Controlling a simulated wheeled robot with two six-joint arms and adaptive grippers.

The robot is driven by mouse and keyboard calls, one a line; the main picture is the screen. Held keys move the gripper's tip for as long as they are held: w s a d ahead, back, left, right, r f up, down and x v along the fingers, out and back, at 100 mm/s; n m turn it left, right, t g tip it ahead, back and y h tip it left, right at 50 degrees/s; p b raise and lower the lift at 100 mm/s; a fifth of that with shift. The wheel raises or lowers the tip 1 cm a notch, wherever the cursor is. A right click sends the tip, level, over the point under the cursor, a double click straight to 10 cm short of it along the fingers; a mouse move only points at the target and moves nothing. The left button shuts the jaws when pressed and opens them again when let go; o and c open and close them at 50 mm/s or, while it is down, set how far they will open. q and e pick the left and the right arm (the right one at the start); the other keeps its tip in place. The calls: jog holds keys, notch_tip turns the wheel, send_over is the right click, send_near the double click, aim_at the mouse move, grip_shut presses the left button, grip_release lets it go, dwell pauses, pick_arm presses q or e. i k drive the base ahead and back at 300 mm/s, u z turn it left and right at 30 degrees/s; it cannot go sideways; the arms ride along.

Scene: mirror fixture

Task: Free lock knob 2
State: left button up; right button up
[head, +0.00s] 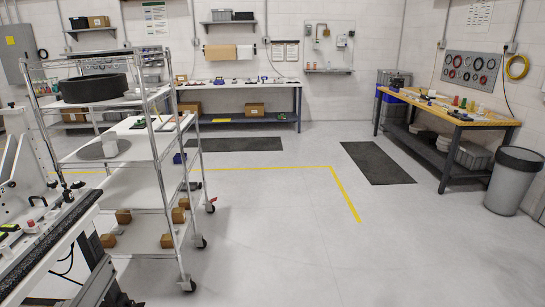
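I cannot make out lock knob 2 in the head view. At the left edge stands a bench (60,232) with a white and metal upright apparatus (22,180) on it, partly cut off by the picture edge. A small red part (31,224) sits on this bench, too small to identify. I cannot tell whether any of these belongs to the mirror fixture. Neither of my grippers is in view.
A wire shelf cart (150,192) on casters stands just right of the bench, with a black round object (94,88) on top. A back bench (240,84), wooden workbench (450,118) and grey bin (514,180) stand farther off. The middle floor (270,230) is clear.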

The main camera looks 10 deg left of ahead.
aim_at(77, 185)
jog(key=u, duration=0.25)
jog(key=i, duration=1.35)
jog(key=u, duration=0.9)
jog(key=i, duration=0.85)
jog(key=u, duration=1.7)
jog(key=i, duration=0.85)
jog(key=u, duration=0.7)
